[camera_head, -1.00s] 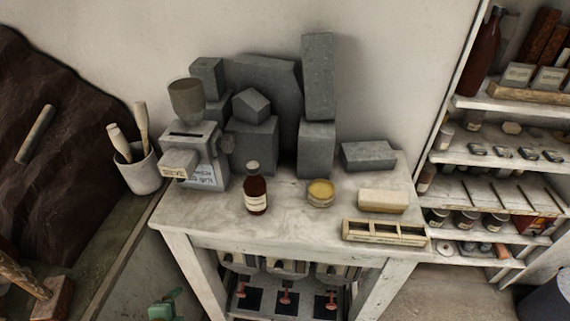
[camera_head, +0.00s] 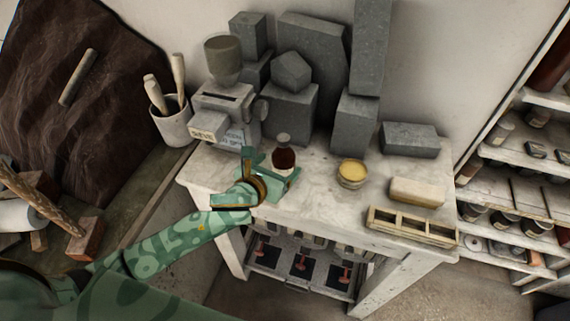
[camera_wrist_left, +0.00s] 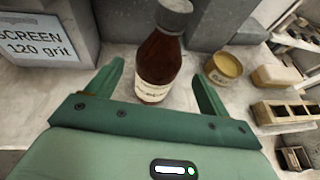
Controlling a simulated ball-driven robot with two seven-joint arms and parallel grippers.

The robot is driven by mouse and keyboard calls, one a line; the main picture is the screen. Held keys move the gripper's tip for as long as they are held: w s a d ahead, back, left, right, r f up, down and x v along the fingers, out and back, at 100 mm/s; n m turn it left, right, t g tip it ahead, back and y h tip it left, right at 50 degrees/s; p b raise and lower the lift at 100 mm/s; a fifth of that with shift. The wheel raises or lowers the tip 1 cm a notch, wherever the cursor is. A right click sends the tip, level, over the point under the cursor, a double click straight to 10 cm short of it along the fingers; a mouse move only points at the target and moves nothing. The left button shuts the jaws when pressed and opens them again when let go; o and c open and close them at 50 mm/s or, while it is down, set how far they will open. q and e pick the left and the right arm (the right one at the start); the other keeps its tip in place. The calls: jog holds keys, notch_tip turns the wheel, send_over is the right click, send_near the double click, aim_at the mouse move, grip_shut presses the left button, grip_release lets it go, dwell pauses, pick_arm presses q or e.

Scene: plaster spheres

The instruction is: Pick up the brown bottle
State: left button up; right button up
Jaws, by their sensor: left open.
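The brown bottle (camera_head: 284,155) stands upright on the pale worktable (camera_head: 328,202), with a grey cap and a cream label. In the head view my left gripper (camera_head: 272,168) is in front of it and hides its lower part. In the left wrist view the bottle (camera_wrist_left: 160,58) stands between and just beyond the two green fingers of my left gripper (camera_wrist_left: 160,85). The fingers are open, with a gap on each side of the bottle. My right gripper does not show.
A grey machine (camera_head: 222,117) stands left of the bottle. Grey stone blocks (camera_head: 290,105) stand behind it. A yellow-topped tin (camera_head: 352,174), a pale block (camera_head: 417,191) and a divided tray (camera_head: 411,227) lie to the right. The tabletop between bottle and tin is clear.

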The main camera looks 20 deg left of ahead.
pick_arm(q)
jog(key=x, duration=0.4)
jog(key=b+x, duration=0.1)
jog(key=x, duration=0.2)
jog(key=shift+s+a+f, duration=0.1)
jog(key=shift+a+f, duration=0.05)
jog(key=shift+f, duration=0.15)
jog(key=shift+r, duration=0.1)
jog(key=c, duration=1.3)
